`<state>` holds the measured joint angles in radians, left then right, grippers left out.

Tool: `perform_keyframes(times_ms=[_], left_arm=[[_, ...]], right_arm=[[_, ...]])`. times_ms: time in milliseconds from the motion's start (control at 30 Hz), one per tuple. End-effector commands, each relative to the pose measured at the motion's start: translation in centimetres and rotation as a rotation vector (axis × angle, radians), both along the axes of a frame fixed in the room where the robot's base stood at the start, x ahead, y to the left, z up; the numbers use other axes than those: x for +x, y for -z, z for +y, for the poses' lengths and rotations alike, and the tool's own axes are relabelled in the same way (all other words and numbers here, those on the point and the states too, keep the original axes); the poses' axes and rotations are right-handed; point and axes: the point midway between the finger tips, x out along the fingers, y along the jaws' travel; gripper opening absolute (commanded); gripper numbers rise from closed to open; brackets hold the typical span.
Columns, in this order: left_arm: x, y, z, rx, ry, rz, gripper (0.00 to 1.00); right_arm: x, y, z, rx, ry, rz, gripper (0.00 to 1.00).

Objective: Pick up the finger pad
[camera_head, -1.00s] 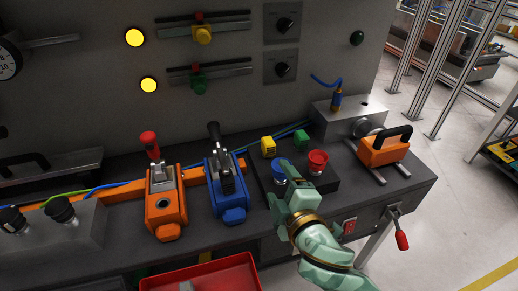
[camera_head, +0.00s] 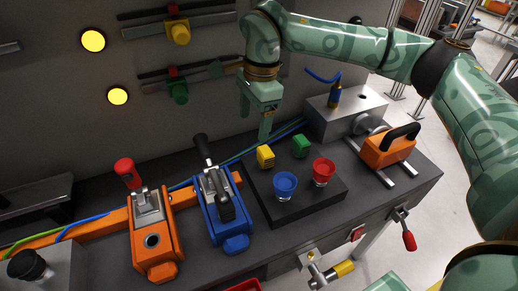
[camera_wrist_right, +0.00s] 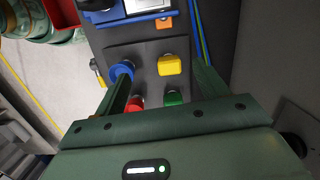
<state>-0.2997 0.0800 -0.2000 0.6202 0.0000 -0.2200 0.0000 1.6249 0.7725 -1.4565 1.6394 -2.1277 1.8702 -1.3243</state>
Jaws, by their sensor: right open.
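Two small ribbed pads stand at the back of a black plate (camera_head: 268,212): a yellow pad (camera_head: 265,156) and a green pad (camera_head: 300,146). I cannot tell which one the task calls the finger pad. My right gripper (camera_head: 257,118) is open and empty, pointing down above and just behind the yellow pad. In the right wrist view, the yellow pad (camera_wrist_right: 170,65) shows between the two fingers (camera_wrist_right: 160,78), beyond their tips. The green pad (camera_wrist_right: 174,97) is nearer the palm there. My left gripper is not in view.
A blue button (camera_head: 285,184) and a red button (camera_head: 323,171) stand in front of the pads. A blue lever unit (camera_head: 222,215) is left of the plate. A metal block (camera_head: 345,110) and an orange handled slider (camera_head: 388,148) are right. The panel wall rises behind.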

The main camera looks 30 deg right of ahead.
Motion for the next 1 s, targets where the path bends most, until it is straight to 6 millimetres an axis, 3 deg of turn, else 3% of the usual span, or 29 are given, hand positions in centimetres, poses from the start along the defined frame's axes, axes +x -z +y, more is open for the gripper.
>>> perform_keyframes(times_ms=[33,100,200,500,633,867,1000], left_arm=[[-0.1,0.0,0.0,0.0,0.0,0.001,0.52],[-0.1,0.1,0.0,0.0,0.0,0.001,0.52],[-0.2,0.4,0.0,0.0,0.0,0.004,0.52],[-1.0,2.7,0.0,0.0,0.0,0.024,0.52],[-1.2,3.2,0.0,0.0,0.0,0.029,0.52],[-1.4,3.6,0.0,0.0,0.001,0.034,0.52],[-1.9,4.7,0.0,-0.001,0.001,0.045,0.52]], right_arm=[[0.4,-1.1,-1.9,-0.055,0.033,-0.001,0.73],[0.5,-1.8,-3.6,-0.107,0.064,0.005,0.73],[0.5,-1.2,-4.4,-0.134,0.081,0.014,0.73],[0.4,6.3,-4.3,-0.132,0.08,0.019,0.73],[0.4,8.2,-4.3,-0.13,0.08,0.016,0.73],[0.5,9.6,-4.1,-0.13,0.079,0.012,0.73],[0.5,12.0,-3.8,-0.129,0.077,0.017,0.73]])
